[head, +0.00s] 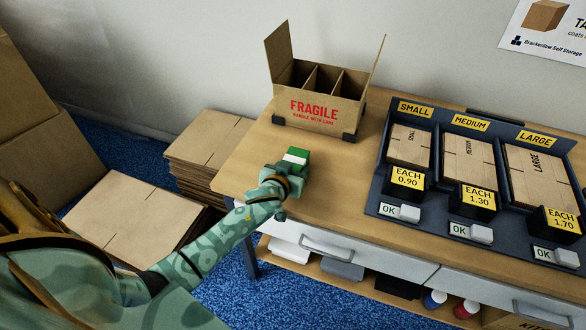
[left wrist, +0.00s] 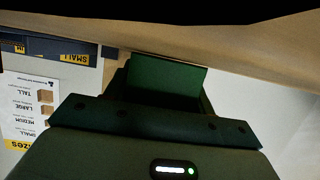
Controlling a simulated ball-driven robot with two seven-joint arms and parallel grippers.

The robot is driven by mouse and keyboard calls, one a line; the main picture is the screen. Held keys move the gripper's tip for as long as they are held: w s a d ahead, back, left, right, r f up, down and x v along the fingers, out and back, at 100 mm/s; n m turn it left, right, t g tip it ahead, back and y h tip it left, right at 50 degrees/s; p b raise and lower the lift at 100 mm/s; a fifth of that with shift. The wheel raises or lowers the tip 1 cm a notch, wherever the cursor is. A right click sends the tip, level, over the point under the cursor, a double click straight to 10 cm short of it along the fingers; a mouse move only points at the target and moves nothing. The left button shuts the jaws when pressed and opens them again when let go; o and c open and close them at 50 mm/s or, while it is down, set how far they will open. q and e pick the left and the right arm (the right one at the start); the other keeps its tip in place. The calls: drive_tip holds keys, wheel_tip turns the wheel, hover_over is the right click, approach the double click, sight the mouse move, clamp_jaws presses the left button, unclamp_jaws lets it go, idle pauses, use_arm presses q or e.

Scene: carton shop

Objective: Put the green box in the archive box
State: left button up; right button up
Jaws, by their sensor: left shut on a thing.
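The green box (head: 300,153), with a white band, is at the left part of the table in the head view. My left gripper (head: 287,170) is shut on it. The green box also shows in the left wrist view (left wrist: 165,77), with its lower part hidden by the gripper. I cannot tell whether it touches the tabletop. An open carton marked FRAGILE (head: 315,113) stands upright behind it, with flaps up and dividers inside. It is the only open box in view and shows no archive label. My right gripper is not in view.
A dark tray (head: 376,205) of flat cartons in small, medium and large fills the right of the table (head: 335,205). Flat cardboard stacks (head: 130,215) lie left of the table. Tabletop between carton and tray is clear.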

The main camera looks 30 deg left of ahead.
use_arm(q)
drive_tip(key=o, duration=1)
drive_tip(key=shift+f, duration=0.15)
